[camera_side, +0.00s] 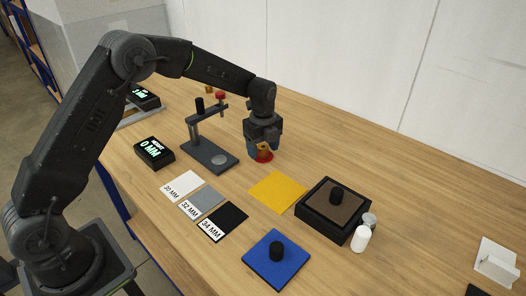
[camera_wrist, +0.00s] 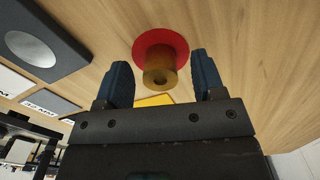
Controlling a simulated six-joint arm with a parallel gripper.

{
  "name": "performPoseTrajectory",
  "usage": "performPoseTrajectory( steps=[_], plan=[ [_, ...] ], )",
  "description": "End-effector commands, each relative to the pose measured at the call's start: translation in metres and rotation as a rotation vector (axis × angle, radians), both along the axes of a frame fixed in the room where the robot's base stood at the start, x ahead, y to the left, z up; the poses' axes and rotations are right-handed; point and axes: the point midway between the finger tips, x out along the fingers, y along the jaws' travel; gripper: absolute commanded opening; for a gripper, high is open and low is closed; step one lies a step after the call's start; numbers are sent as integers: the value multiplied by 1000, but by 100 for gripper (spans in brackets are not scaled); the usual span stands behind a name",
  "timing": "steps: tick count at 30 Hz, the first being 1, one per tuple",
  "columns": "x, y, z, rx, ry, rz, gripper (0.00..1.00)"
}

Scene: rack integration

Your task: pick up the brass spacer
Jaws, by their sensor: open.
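The brass spacer (camera_wrist: 158,75) is a short gold cylinder with a hole in its end. It stands on a round red base (camera_wrist: 165,46), a disc wider than the spacer. In the wrist view, my gripper (camera_wrist: 158,72) is open, with one blue finger on each side of the spacer and visible gaps between. In the side view, my gripper (camera_side: 264,150) points down over the spacer, which shows partly between the fingers, with the red disc (camera_side: 264,157) under it. How far the fingertips reach down beside the spacer is hard to tell.
A gauge stand (camera_side: 209,155) is close on the left. A yellow square (camera_side: 277,190), a black box with a brown top (camera_side: 326,219), a blue plate with a black knob (camera_side: 270,272) and a white cylinder (camera_side: 361,238) lie nearer the camera. Labelled cards (camera_side: 204,203) lie left. The wooden table's right side is mostly clear.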

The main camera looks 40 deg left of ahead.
Motion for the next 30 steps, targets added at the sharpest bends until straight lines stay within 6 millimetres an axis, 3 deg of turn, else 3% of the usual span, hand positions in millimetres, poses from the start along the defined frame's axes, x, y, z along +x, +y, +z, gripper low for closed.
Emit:
performPoseTrajectory(
  steps=[7, 24, 30],
  plan=[
    [0, 0, -2, 0, -1, -1, 63],
    [0, 0, -1, 0, -1, -1, 9],
    [0, 0, -1, -1, -2, -1, 9]
  ],
)
